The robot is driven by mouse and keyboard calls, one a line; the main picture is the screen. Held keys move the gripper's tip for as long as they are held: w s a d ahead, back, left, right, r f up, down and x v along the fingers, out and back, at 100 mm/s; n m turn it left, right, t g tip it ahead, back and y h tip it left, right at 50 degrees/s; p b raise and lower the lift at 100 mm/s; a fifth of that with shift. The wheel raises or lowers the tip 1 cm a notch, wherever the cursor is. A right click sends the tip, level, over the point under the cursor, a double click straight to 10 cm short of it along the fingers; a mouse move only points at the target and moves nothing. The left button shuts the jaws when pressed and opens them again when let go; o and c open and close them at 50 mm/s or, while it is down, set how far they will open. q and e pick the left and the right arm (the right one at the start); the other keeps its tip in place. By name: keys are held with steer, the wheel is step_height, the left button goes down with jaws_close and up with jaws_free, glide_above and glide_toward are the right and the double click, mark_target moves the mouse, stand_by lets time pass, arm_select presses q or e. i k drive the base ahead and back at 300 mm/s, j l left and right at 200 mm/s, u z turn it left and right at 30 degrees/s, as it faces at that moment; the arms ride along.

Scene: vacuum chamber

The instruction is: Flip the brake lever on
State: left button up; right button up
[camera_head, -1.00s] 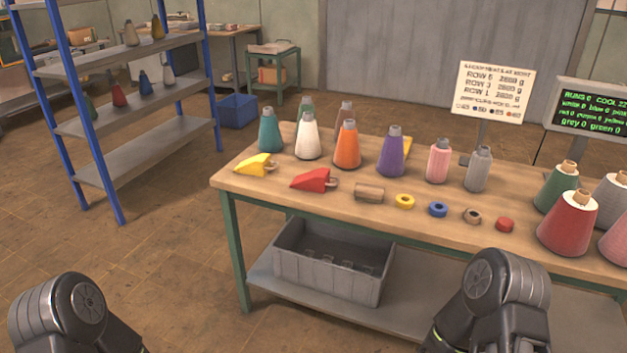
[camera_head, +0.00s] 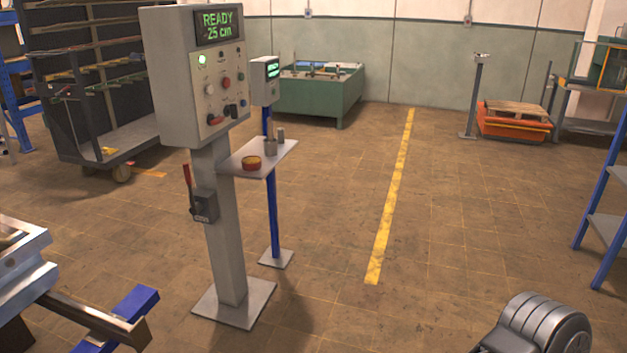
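A lever with a red handle (camera_head: 187,172) sits on a small dark box (camera_head: 204,206) on the left side of a grey pedestal's column. The handle points up. The pedestal carries a grey control panel (camera_head: 180,75) with a green display reading "READY 25 cm", a lit green lamp and several knobs and buttons. Part of one of my arms (camera_head: 540,325) shows at the bottom right, well away from the lever. Neither gripper's fingers are in view.
Metal beams and a blue bar (camera_head: 120,315) stand at lower left. A rack cart (camera_head: 100,140) is behind. Open floor with a yellow line (camera_head: 392,190) lies to the right.

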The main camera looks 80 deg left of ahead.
mark_target(195, 209)
steer(key=u, duration=3.35)
steer(key=i+u, duration=0.25)
steer(key=i, duration=0.25)
steer(key=i+u, duration=0.3)
steer(key=i, duration=0.2)
steer(key=i+l+u, duration=0.25)
steer(key=i, duration=0.25)
steer(key=i+l+u, duration=0.3)
steer(key=i, duration=0.2)
steer(key=j, duration=0.1)
